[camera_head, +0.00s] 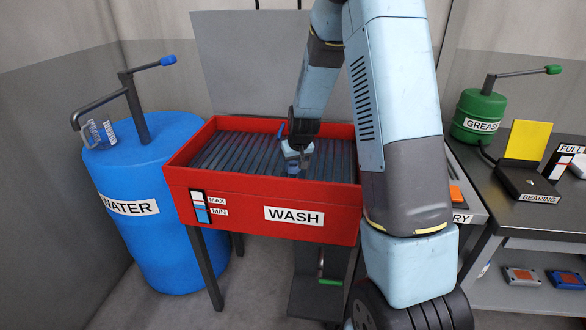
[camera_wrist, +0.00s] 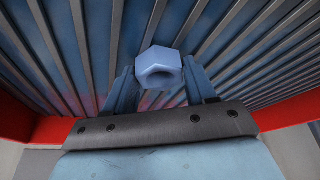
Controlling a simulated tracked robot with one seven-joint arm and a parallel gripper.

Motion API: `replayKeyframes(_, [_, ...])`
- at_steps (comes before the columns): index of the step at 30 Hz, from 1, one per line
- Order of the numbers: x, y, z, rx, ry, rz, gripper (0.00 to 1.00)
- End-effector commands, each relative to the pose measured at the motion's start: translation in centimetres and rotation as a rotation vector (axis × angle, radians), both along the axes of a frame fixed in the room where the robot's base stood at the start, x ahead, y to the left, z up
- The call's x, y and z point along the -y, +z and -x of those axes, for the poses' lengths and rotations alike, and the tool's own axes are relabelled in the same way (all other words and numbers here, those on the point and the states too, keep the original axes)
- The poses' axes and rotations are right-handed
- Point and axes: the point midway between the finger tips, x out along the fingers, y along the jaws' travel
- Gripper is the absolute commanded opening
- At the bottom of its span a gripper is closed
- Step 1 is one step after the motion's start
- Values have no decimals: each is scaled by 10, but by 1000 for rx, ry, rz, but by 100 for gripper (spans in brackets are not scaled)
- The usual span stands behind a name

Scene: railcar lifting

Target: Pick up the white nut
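In the head view, my gripper (camera_head: 298,160) reaches down into the red wash basin (camera_head: 190,178), near the ribbed floor. The nut is hard to pick out there. I cannot tell whether it touches the floor.
The basin walls surround my gripper. A blue water barrel (camera_head: 150,225) stands left. On the right, a dark bench (camera_head: 545,215) carries a green grease can (camera_head: 475,112) and a bearing stand with a yellow plate (camera_head: 527,142). A white object (camera_head: 579,166) sits at the right picture edge.

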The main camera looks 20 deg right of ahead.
Motion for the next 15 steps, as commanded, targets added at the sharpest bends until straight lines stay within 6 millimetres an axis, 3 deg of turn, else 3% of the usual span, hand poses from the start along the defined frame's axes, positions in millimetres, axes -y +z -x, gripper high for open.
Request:
replayKeyframes(2, [0, 0, 0, 0, 0, 0, 47])
replayKeyframes(15, [0, 0, 0, 1, 0, 0, 5])
